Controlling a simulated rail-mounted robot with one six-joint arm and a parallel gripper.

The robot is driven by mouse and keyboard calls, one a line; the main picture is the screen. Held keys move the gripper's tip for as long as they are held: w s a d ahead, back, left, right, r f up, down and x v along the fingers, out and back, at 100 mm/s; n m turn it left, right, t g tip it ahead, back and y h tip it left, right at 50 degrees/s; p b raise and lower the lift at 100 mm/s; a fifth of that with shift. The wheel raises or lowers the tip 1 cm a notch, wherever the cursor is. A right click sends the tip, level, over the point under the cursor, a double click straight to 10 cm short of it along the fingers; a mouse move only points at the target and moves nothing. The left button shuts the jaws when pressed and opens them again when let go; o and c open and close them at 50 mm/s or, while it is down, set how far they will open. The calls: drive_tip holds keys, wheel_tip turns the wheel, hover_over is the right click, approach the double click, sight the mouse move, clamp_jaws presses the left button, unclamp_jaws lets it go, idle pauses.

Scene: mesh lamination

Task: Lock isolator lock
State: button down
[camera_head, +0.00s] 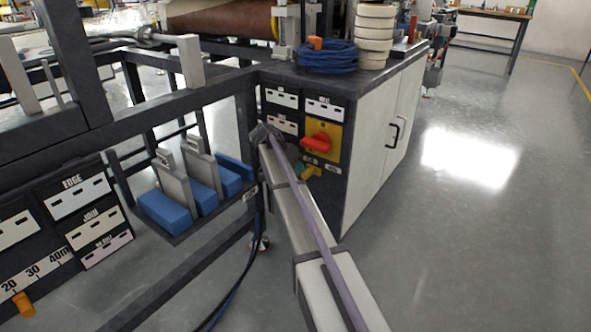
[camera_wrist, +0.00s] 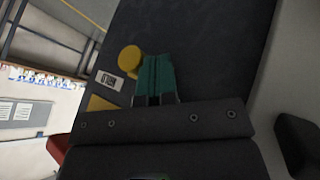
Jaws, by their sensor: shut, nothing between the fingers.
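The isolator's red rotary handle (camera_head: 318,143) sits on a yellow plate (camera_head: 334,131) on the dark control panel. Below it is a small yellow knob (camera_head: 313,172), which also shows in the wrist view (camera_wrist: 130,58). My gripper (camera_wrist: 153,58) shows there as two teal fingers side by side, shut and empty, with the tips just beside the knob. Whether they touch it I cannot tell. In the head view only a little green of my gripper (camera_head: 299,169) shows past my arm. A red part, probably the handle (camera_wrist: 57,152), shows at the wrist view's lower left.
A coiled blue cable (camera_head: 327,56) and stacked tape rolls (camera_head: 375,35) sit on the cabinet top. A dark frame with a shelf of blue blocks (camera_head: 165,211) stands left. The floor at right is clear.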

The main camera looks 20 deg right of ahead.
drive_tip(key=s+d, duration=0.1)
drive_tip(key=s, duration=0.2)
drive_tip(key=s+d, duration=0.1)
drive_tip(key=s, duration=0.1)
drive_tip(key=shift+s+d, duration=0.1)
drive_tip(key=shift+d, duration=0.25)
drive_tip(key=w+a+r+p, duration=0.1)
drive_tip(key=w+a, duration=0.3)
drive_tip(key=w, duration=0.2)
drive_tip(key=s+d+r+p+v, duration=0.1)
drive_tip(key=p+v, duration=0.7)
drive_tip(key=v, duration=0.2)
drive_tip(key=s+a+r+n+y+p, duration=0.1)
drive_tip(key=s+a+r+n+p, duration=0.2)
drive_tip(key=s+r+p, duration=0.2)
drive_tip(key=s+a+r+n+t+y+p, duration=0.1)
drive_tip(key=s+a+r+n+y+p, duration=0.1)
drive_tip(key=s+r+p, duration=0.3)
drive_tip(key=s+a+r+n+t+y+p, duration=0.1)
drive_tip(key=s+a+r+n+p, duration=0.2)
drive_tip(key=s+p, duration=0.6)
wheel_tip(320, 180, up, 3)
drive_tip(key=shift+s+a+f+n+y+p, duration=0.1)
drive_tip(key=shift+s+a+n+y+p, duration=0.3)
drive_tip(key=shift+a, duration=0.65)
